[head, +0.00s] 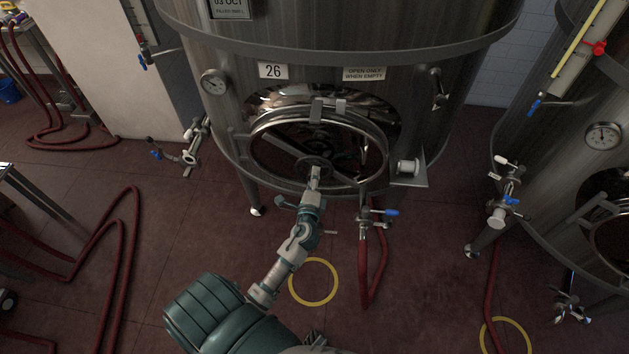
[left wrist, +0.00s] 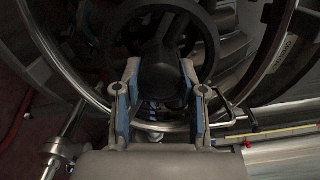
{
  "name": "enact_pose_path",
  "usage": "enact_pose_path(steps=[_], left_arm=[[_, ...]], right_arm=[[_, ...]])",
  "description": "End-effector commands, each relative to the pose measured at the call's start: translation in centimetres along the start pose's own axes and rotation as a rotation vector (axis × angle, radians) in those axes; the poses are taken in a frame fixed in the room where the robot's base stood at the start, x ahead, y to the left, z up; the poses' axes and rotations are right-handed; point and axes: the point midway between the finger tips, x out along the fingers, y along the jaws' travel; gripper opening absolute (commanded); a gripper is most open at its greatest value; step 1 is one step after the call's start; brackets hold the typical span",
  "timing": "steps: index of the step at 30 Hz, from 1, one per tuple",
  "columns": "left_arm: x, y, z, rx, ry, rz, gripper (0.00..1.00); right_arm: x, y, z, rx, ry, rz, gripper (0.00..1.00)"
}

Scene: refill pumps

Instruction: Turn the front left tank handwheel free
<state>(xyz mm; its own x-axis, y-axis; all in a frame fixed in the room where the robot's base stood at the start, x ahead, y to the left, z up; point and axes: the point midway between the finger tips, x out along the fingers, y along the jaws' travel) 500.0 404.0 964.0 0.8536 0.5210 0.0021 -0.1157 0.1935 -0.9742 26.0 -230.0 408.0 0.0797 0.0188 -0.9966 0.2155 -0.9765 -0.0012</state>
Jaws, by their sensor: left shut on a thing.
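The front left tank (head: 330,62), a large steel tank labelled 26, has a round hatch at its front. The tank's dark handwheel (left wrist: 160,72) sits in front of the hatch; in the head view it is small and partly hidden by my gripper. My left gripper (head: 314,176) reaches up to it from below. In the left wrist view the two blue-padded fingers of that gripper (left wrist: 160,100) are on either side of a dark part of the wheel, shut on it. The wheel's round rim shows beyond the fingertips. My right gripper is in neither view.
A bright hatch ring (head: 262,125) surrounds the wheel. A valve with a blue handle (head: 388,212) and a red hose (head: 365,270) hang below right of the hatch. Another valve (head: 190,150) sticks out at left. A second tank (head: 590,110) stands right. Hoses lie on the floor at left.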

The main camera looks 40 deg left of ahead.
Motion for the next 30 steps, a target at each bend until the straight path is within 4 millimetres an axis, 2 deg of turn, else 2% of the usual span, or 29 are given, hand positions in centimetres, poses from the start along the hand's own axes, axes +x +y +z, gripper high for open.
enact_pose_path(steps=[1,6,10,19,25,30], left_arm=[[-0.1,0.5,0.1,-0.045,-0.004,0.007,0.0],[-0.1,0.5,0.0,-0.199,-0.003,0.008,0.0],[-0.1,0.5,-0.1,-0.3,-0.003,0.009,0.0],[-0.1,0.3,0.0,-0.462,-0.003,0.008,0.0],[-0.1,0.3,0.0,-0.511,-0.002,0.008,0.0],[-0.1,0.3,0.0,-0.525,-0.002,0.008,0.0]], right_arm=[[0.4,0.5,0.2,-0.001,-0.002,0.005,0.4],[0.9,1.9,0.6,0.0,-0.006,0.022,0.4],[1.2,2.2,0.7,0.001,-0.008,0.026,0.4],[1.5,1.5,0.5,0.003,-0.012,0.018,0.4],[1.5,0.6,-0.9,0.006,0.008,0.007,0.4],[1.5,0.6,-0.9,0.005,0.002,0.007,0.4]])
